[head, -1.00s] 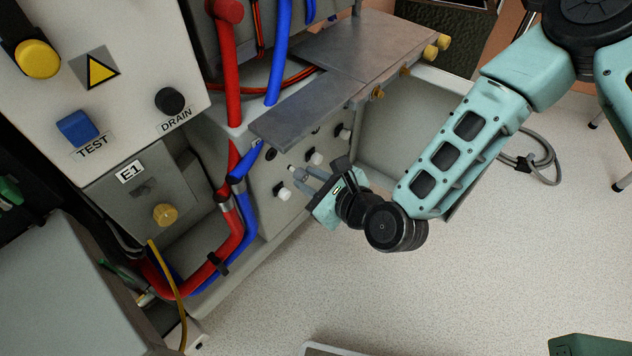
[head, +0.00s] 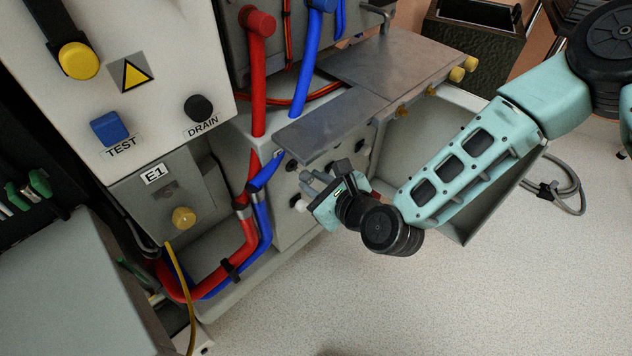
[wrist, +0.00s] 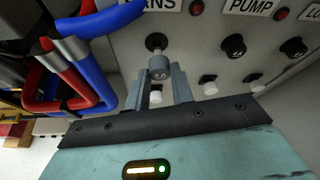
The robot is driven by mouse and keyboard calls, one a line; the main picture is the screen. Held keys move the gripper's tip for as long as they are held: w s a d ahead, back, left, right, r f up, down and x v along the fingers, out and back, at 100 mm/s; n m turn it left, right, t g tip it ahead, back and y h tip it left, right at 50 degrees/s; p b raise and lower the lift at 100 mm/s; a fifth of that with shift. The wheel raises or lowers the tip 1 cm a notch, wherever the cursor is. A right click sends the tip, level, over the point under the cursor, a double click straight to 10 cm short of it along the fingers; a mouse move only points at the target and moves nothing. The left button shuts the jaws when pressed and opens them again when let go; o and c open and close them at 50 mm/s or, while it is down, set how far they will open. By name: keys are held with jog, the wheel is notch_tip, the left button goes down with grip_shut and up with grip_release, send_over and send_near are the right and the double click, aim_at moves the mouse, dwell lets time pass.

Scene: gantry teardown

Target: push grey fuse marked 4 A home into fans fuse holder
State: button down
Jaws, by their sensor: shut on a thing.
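The grey fuse (wrist: 159,69) sits between the fingertips of my gripper (wrist: 161,76), which is shut on it. Its marking is too small to read. Its narrow end points at the black round fans fuse holder (wrist: 156,42), under the partly cut-off FANS label (wrist: 163,5). The fuse's end is at the mouth of the holder, with its grey body still standing out from the panel. How deep it sits I cannot tell. In the head view my gripper (head: 314,184) is close against the panel below the metal shelf, and the fuse is hard to make out.
The black PUMP holder (wrist: 233,46) is to the right, with white knobs (wrist: 209,87) below. Red and blue hoses (wrist: 92,50) run close on the left. A metal shelf (head: 330,122) overhangs the panel. Open floor (head: 400,300) lies in front.

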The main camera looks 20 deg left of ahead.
jog(key=shift+w+a+r, duration=0.1)
jog(key=shift+w+a, duration=0.2)
jog(key=shift+a, duration=0.25)
jog(key=shift+w+a, duration=0.3)
jog(key=shift+a, duration=0.2)
dwell(1.2)
jog(key=c, duration=1.1)
grip_release()
jog(key=shift+d, duration=0.1)
jog(key=p+v, duration=0.3)
jog(key=v, duration=0.4)
jog(key=f+p+v, duration=0.1)
jog(key=p+v, duration=0.2)
jog(key=v, duration=0.4)
jog(key=p+v, duration=0.3)
jog(key=v, duration=0.4)
jog(key=shift+s+d+f, duration=0.1)
jog(key=shift+d+f, duration=0.25)
jog(key=shift+d, duration=0.05)
